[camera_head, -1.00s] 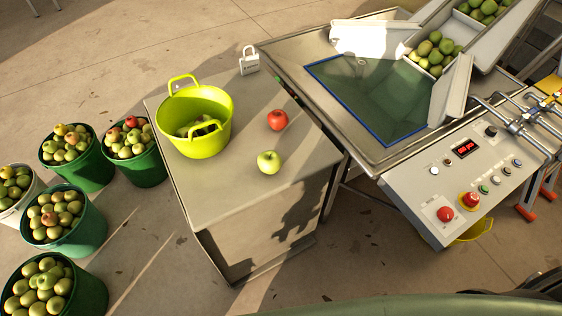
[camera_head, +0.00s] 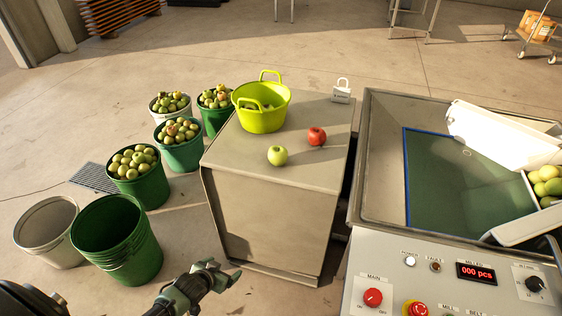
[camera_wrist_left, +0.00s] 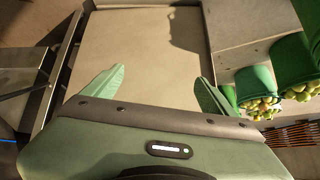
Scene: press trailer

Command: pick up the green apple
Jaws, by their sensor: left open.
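The green apple (camera_head: 278,155) sits on the top of a grey cabinet (camera_head: 235,155), near its front edge. A red apple (camera_head: 317,136) is behind it to the right, apart from it. My left gripper (camera_head: 222,270) is low in front of the cabinet, below and to the left of the green apple, and well apart from it. In the left wrist view my left gripper (camera_wrist_left: 158,85) is open with nothing between its fingers, facing the cabinet's plain panel (camera_wrist_left: 140,50). The green apple does not show in that view. My right gripper is not in view.
A yellow-green tub (camera_head: 263,118) and a padlock-shaped block (camera_head: 342,92) stand at the back of the cabinet top. Green buckets of apples (camera_head: 140,180) and empty buckets (camera_head: 115,240) stand at left. The press machine with its control panel (camera_head: 450,285) is close at right.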

